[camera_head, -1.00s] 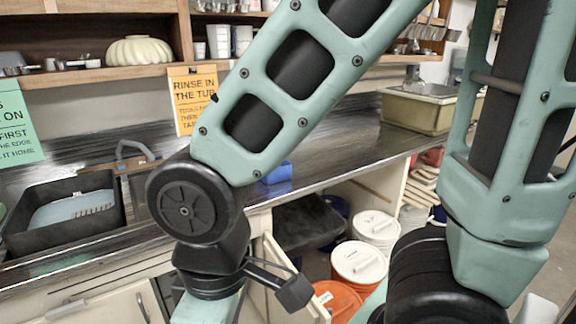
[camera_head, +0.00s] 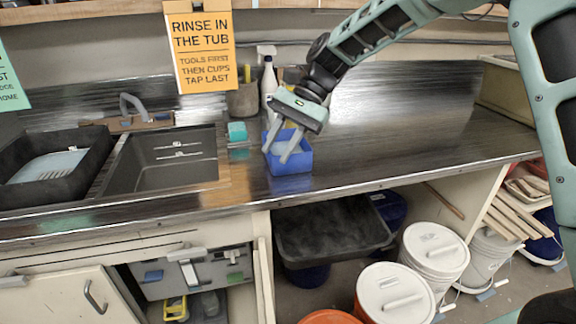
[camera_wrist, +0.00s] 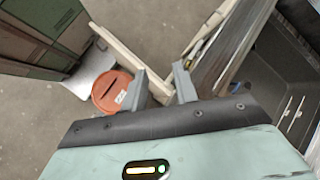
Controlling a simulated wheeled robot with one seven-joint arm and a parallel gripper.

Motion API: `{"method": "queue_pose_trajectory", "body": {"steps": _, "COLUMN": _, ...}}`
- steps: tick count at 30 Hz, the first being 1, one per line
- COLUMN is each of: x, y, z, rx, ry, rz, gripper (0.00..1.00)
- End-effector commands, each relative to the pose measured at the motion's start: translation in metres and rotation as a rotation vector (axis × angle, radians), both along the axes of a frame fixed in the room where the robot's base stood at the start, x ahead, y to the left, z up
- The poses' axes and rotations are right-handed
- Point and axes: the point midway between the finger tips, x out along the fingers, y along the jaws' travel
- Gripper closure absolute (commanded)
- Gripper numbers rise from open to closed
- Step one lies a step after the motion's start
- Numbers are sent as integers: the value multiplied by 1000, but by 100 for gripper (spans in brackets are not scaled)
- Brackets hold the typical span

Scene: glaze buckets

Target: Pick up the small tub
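The small blue tub (camera_head: 290,185) stands upright on the dark metal counter, right of the sink, near the front edge. My gripper (camera_head: 276,155) comes from the upper right, and its two grey fingers overlap the tub in the head view. I cannot tell how far they are from it in depth. In the wrist view my gripper (camera_wrist: 161,84) has its fingers apart with nothing between them. The tub does not show in that view.
A sink (camera_head: 175,165) and a black tray (camera_head: 85,165) lie left of the tub. A white bottle (camera_head: 268,82) and a teal sponge (camera_head: 237,131) stand behind. Below are white-lidded buckets (camera_head: 436,248) and an orange lid (camera_wrist: 113,92). The counter right of the tub is clear.

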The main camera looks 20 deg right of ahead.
Motion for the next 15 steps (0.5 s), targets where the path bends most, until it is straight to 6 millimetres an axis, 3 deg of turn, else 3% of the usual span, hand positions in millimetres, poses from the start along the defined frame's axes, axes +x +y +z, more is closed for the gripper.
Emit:
{"method": "queue_pose_trajectory", "body": {"steps": 1, "x": 35, "y": -25, "z": -20, "rx": 53, "ry": 72, "rz": -115, "gripper": 71}}
{"method": "queue_pose_trajectory", "body": {"steps": 3, "x": 74, "y": -60, "z": -30, "rx": 126, "ry": 168, "rz": -256, "gripper": 71}}
{"method": "queue_pose_trajectory", "body": {"steps": 6, "x": 117, "y": -117, "z": -44, "rx": 230, "ry": 291, "rz": -424, "gripper": 71}}
{"method": "queue_pose_trajectory", "body": {"steps": 9, "x": 144, "y": -173, "z": -56, "rx": 322, "ry": 386, "rz": -549, "gripper": 71}}
{"method": "queue_pose_trajectory", "body": {"steps": 12, "x": 157, "y": -216, "z": -65, "rx": 391, "ry": 451, "rz": -630, "gripper": 71}}
{"method": "queue_pose_trajectory", "body": {"steps": 15, "x": 162, "y": -243, "z": -70, "rx": 434, "ry": 488, "rz": -674, "gripper": 71}}
